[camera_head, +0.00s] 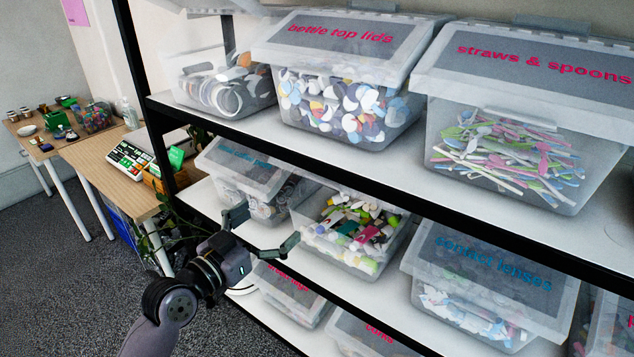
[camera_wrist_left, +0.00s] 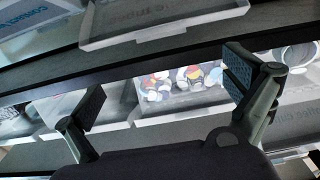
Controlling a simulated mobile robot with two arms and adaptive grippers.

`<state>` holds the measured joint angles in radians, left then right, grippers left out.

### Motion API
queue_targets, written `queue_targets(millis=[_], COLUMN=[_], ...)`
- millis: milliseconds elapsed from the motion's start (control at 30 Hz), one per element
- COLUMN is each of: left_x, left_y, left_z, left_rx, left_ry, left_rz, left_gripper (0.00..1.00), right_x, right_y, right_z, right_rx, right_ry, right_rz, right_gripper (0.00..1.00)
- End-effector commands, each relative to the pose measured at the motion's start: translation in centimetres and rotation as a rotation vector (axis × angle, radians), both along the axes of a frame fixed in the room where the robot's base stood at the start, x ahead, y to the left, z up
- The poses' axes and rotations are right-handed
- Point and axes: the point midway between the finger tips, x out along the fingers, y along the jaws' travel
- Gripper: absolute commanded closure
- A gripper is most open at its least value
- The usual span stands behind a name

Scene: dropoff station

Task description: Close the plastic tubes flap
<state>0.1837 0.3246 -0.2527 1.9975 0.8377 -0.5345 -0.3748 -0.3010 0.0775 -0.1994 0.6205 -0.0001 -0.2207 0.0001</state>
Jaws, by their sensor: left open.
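A clear bin of colourful tubes and caps (camera_head: 350,262) stands on the middle shelf, and no label shows on it. Its contents show uncovered from above; its flap is not clearly visible, as the shelf above hides the back of the bin. My left gripper (camera_head: 262,232) is in front of this shelf, left of the bin, with its fingers spread and nothing between them. In the left wrist view the open fingers (camera_wrist_left: 165,105) frame a bin with colourful contents (camera_wrist_left: 182,82), apart from it. My right gripper is not in view.
A closed lidded bin (camera_head: 242,165) is left of the tubes bin, and a contact lenses bin (camera_head: 485,258) is right. The black upper shelf edge (camera_head: 400,193) runs close above. Bins fill the lower shelf. Floor (camera_head: 50,270) is clear at left, beside a wooden table (camera_head: 100,165).

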Motion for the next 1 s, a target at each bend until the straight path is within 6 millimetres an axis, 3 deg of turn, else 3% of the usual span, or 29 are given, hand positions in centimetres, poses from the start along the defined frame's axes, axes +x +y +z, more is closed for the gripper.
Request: queue_targets(millis=[600,1000], left_x=[9.5,13.2], left_y=[-6.7,-9.3], left_z=[0.2,0.0], left_rx=[-0.001,0.001], left_ry=[0.002,0.001], left_rz=[0.001,0.002], left_gripper=[0.0,0.0], right_x=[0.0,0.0], right_y=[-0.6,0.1], right_z=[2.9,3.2], right_rx=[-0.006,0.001], right_ry=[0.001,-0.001], right_rz=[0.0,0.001], right_gripper=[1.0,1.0])
